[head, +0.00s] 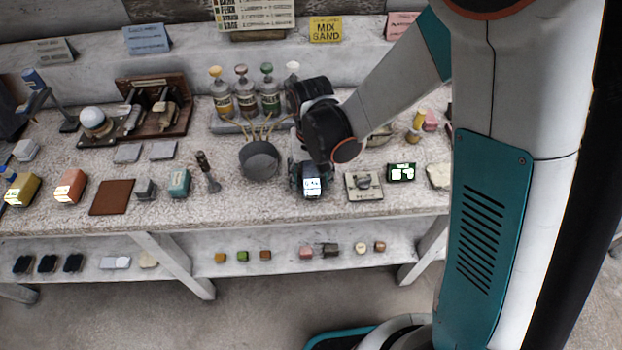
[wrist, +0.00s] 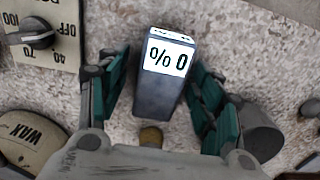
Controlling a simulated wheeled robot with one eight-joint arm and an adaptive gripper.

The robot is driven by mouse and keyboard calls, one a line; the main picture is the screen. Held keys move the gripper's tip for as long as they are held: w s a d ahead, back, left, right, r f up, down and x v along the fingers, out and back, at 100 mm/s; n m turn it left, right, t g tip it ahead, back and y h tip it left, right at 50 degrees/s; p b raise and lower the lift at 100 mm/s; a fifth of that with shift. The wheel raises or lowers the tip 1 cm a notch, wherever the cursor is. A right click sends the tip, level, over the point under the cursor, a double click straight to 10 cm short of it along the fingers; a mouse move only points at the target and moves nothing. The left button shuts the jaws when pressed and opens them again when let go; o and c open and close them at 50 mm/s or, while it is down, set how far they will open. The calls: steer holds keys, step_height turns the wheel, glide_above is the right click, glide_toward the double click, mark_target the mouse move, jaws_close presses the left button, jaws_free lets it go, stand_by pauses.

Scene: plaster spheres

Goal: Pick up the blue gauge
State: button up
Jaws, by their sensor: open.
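The blue gauge (head: 312,187) is a slate-blue block with a lit white display, standing near the front edge of the bench. In the wrist view the gauge (wrist: 158,98) shows "% 0" on its display. My gripper (head: 308,177) is over the gauge in the head view, and the arm hides the back of it. In the wrist view my gripper (wrist: 158,72) is open, with one teal-padded finger on each side of the gauge. A gap shows on both sides near the display; lower contact cannot be told.
A grey pot (head: 260,161) stands close on the left. A dial panel (head: 353,191) and a green-framed display (head: 401,172) stand on the right. Several capped jars (head: 246,99) stand behind.

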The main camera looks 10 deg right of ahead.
steer(key=shift+f, duration=0.25)
stand_by(0.4)
steer(key=c, duration=1.2)
